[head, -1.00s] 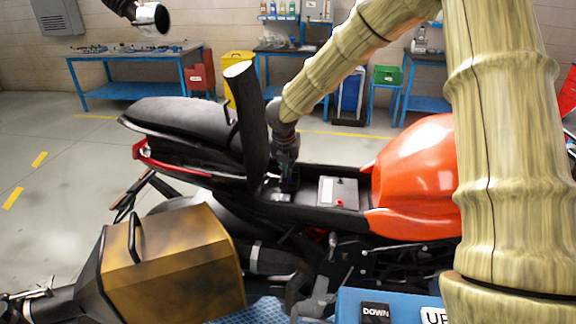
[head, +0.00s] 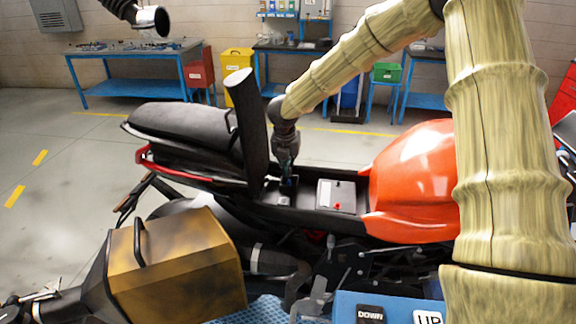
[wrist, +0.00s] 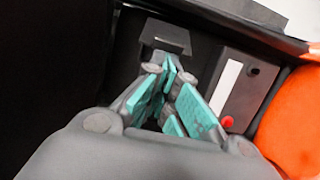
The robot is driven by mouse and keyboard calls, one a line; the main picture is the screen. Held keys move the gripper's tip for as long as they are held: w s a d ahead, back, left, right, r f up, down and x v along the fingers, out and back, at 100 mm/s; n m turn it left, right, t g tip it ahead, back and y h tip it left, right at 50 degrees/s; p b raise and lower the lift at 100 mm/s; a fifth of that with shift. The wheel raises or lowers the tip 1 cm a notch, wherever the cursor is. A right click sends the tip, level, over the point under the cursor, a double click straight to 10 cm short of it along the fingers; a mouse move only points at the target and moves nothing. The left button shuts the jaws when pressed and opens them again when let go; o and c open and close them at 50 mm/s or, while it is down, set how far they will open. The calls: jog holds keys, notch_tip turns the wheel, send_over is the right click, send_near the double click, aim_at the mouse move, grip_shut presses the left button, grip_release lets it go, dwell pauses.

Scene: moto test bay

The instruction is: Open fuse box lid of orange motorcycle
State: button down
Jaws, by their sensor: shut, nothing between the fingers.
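The orange motorcycle (head: 415,180) stands side-on with a black seat flap raised above its open bay. My gripper (head: 287,182) reaches down into this bay, between the raised flap and the battery (head: 336,196). In the wrist view, my gripper (wrist: 168,72) has its teal-padded fingertips together and holds nothing. A small dark box part, which looks like the fuse box (wrist: 165,38), lies just beyond the fingertips. I cannot tell whether they touch it or whether its lid is raised. In the head view, the gripper partly covers this spot.
The raised seat flap (head: 247,130) stands close to the left of my gripper. The battery with a red terminal is close on the right, with the orange tank beyond. A brown side case (head: 175,268) and a blue panel with buttons (head: 398,297) are in front.

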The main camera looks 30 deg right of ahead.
jog(key=shift+w+d+r+p, duration=0.3)
jog(key=shift+w+d+r, duration=0.3)
jog(key=shift+w, duration=0.2)
jog(key=shift+w+d+r+p, duration=0.25)
jog(key=shift+w+d+r, duration=0.25)
jog(key=shift+w, duration=0.25)
dwell(0.9)
jog(key=shift+r+p, duration=0.55)
jog(key=shift+r, duration=0.2)
